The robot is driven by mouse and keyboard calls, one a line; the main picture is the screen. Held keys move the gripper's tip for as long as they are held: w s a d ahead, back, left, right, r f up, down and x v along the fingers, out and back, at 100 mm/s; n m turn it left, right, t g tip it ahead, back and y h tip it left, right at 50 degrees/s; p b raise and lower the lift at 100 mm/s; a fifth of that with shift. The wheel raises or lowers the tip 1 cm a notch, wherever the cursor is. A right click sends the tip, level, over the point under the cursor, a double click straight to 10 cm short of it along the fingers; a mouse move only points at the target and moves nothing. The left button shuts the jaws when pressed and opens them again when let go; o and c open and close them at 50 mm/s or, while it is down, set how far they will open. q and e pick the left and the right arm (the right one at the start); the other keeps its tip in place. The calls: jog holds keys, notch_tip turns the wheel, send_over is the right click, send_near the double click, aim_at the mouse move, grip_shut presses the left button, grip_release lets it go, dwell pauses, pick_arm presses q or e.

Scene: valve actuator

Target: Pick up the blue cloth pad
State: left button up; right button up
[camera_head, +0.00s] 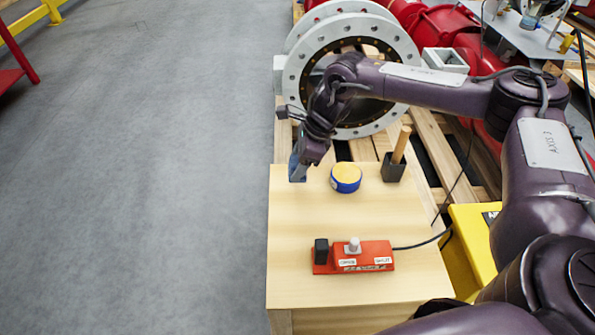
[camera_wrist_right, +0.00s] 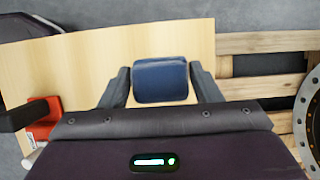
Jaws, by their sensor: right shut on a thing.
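The blue cloth pad (camera_wrist_right: 161,81) is between the two fingers of my right gripper (camera_wrist_right: 160,88) in the right wrist view, and the fingers are shut on it. In the head view the right gripper (camera_head: 298,168) points down at the table's far left corner, with the blue pad (camera_head: 297,170) at its fingertips. Whether the pad touches the table top is hard to tell. My left gripper is not in view.
The wooden table (camera_head: 300,215) also holds a round blue-and-yellow tin (camera_head: 346,177), a black holder with a wooden handle (camera_head: 394,166) and a red switch box (camera_head: 362,257) with a cable. A large flanged valve (camera_head: 300,75) stands on pallets behind. The table's middle is clear.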

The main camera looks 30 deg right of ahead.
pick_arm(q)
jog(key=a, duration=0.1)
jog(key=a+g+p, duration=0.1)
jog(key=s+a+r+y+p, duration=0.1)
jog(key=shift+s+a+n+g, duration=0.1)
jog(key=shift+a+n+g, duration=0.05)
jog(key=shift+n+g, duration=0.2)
pick_arm(e)
notch_tip(320, 180, up, 15)
jog(key=shift+r, duration=0.2)
jog(key=o, duration=0.3)
jog(key=shift+c, duration=0.9)
